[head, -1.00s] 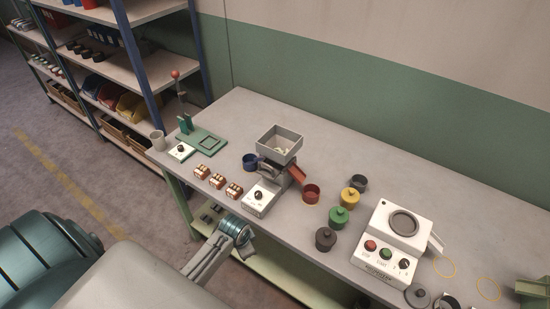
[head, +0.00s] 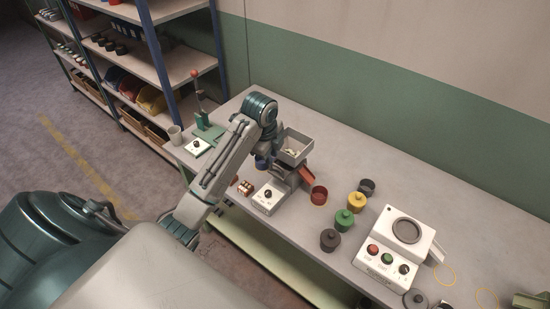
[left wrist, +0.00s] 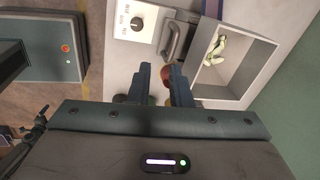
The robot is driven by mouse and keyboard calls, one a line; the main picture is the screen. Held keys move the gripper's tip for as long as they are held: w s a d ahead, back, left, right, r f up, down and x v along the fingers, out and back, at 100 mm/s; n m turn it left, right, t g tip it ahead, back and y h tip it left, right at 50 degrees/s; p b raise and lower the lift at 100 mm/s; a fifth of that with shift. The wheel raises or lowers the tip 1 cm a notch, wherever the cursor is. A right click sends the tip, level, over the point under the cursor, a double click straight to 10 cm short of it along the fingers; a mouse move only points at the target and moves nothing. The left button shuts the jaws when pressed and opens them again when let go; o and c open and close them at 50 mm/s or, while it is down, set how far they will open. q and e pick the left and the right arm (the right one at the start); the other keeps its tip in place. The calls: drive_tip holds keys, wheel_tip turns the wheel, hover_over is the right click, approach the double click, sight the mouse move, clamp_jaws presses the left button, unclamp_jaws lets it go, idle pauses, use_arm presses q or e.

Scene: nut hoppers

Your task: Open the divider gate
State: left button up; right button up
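My right gripper is not in view.
A white control box (head: 267,200) with a black knob stands in front of the hopper. Yellow, green and brown lidded pots (head: 344,220) and a white button machine (head: 392,250) stand to the right.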

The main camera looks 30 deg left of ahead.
sight(276, 165)
use_arm(q)
wheel_tip(276, 165, up, 4)
drive_tip(key=w+m, duration=0.1)
drive_tip(key=m, duration=0.1)
drive_tip(key=x, duration=0.3)
drive_tip(key=p+x, duration=0.1)
drive_tip(key=x, duration=0.2)
drive_tip(key=p+x, duration=0.1)
drive_tip(key=x, duration=0.3)
drive_tip(key=shift+a, duration=0.4)
drive_tip(key=shift+w+f, duration=0.1)
drive_tip(key=shift+f, duration=0.2)
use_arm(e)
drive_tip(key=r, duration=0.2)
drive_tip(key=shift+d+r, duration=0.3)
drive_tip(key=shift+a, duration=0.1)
use_arm(q)
clamp_jaws()
